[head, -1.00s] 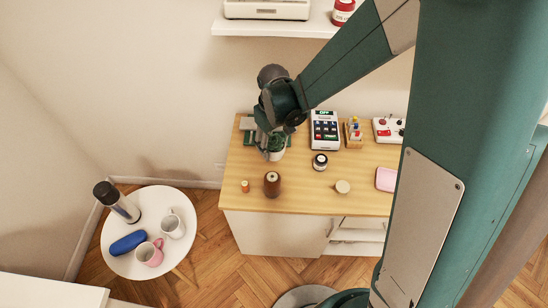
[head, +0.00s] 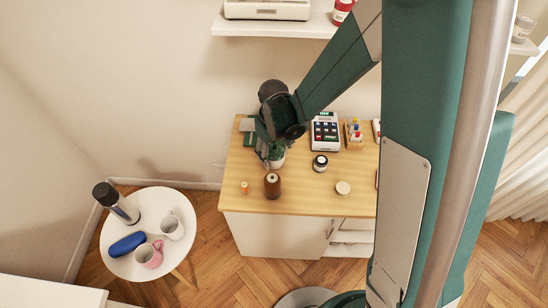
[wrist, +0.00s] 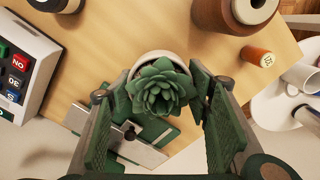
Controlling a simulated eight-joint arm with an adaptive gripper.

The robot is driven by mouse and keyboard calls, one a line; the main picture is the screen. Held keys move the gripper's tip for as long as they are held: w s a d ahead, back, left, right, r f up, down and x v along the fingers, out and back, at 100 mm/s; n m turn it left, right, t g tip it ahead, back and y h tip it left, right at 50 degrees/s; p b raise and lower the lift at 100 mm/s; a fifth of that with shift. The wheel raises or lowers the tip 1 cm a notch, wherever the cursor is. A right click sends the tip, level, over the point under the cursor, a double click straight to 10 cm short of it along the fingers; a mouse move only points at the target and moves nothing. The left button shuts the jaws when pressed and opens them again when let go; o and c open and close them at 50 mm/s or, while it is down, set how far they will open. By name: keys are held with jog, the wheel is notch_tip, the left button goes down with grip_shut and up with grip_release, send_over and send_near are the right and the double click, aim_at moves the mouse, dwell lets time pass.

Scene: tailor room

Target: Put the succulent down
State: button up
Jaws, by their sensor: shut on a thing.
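The succulent (wrist: 160,87) is a green rosette in a white pot. In the wrist view it sits between the two green-padded fingers of my gripper (wrist: 158,105), which is shut on it. In the head view my gripper (head: 268,150) is over the left part of the wooden-topped cabinet (head: 310,195), pointing down. The succulent (head: 276,158) shows just below the fingers, partly hidden by them. I cannot tell whether the pot touches the tabletop.
A brown thread spool (head: 272,186) and a small orange spool (head: 245,187) stand in front of the succulent. A dark jar (head: 320,162), a calculator-like device (head: 325,132) and a bottle rack (head: 354,135) are to the right. A grey-and-green object (wrist: 125,135) lies behind. Bare tabletop shows at front centre.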

jog(key=shift+f, duration=1)
jog(key=shift+f+b, duration=0.2)
jog(key=shift+b, duration=0.1)
jog(key=o, duration=1.1)
jog(key=shift+r+p, duration=0.3)
jog(key=shift+r+p, duration=0.5)
jog(key=shift+r, duration=5.45)
